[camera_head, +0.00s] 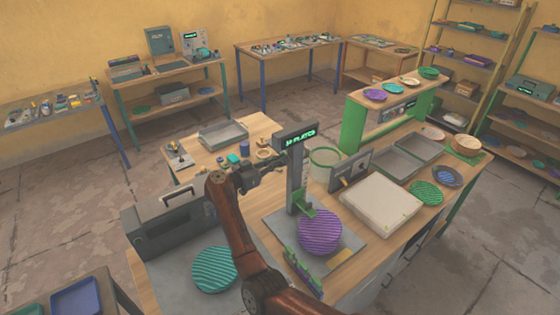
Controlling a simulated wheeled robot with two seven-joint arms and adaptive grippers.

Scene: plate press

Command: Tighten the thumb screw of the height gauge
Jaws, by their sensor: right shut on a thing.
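What looks like the height gauge (297,182) is a grey upright column with a lit sign on top and a green arm low on its front. It stands on a grey base plate, with a purple ribbed plate (320,231) under and beside the green arm. My right gripper (280,166) reaches in from the left, its fingers against the column's left side. It is shut on what seems to be the thumb screw, which the fingers hide. My left gripper is not in view.
A grey box-like machine (175,221) and a teal ribbed plate (214,270) lie left of my arm. A clear round tub (324,163) stands behind the column. Small jars stand behind the gripper.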

